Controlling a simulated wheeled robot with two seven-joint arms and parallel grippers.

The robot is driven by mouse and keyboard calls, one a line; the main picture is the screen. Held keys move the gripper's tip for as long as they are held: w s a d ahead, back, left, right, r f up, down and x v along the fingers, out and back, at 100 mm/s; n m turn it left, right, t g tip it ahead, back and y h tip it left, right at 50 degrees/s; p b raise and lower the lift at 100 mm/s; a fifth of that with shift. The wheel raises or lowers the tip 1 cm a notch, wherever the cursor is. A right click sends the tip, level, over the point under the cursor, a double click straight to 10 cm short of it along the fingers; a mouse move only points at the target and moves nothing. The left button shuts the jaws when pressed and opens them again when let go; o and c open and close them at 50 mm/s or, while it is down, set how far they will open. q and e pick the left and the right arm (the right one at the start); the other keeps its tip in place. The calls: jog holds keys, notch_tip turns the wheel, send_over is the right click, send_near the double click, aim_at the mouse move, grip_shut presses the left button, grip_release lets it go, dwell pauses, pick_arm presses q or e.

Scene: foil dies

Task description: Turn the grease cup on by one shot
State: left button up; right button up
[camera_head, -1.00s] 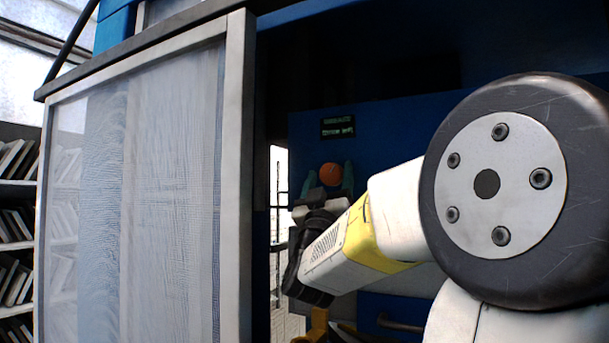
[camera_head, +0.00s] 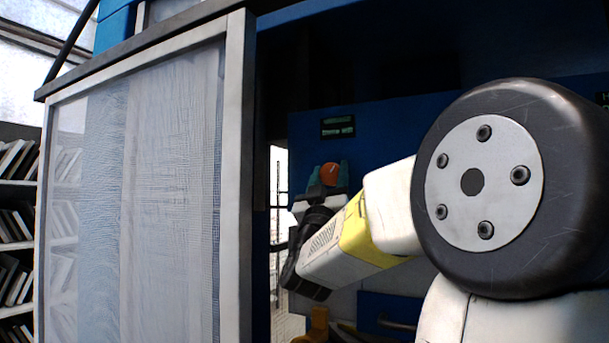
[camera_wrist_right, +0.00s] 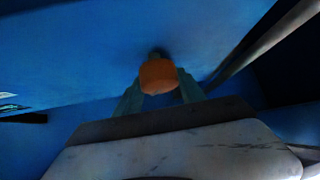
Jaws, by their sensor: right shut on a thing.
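The grease cup shows as a small orange cap (camera_head: 329,174) on the blue machine panel, below a small dark sign. It also shows in the right wrist view (camera_wrist_right: 158,76), on a short dark stem at the panel. My right gripper (camera_head: 328,178) has its two teal fingers on either side of the cap and is shut on it. The fingers also straddle the cap in the right wrist view (camera_wrist_right: 159,90). My left gripper is not in view.
A framed mesh door (camera_head: 150,180) fills the left of the head view. A dark sign (camera_head: 337,127) sits above the cup. A blue drawer with a handle (camera_head: 395,322) and a yellow-orange part (camera_head: 318,325) are below. Shelves of books (camera_head: 18,220) stand far left.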

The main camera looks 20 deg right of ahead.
jog(key=m+g+h, duration=0.3)
jog(key=m, duration=0.1)
jog(key=m+g+h, duration=0.3)
jog(key=m, duration=0.2)
jog(key=shift+w+a, duration=0.1)
jog(key=shift+m+g+h, duration=0.9)
jog(key=shift+m+g, duration=1.8)
jog(key=shift+m, duration=0.2)
jog(key=shift+m+g, duration=0.4)
jog(key=o, duration=1.4)
jog(key=shift+c, duration=0.2)
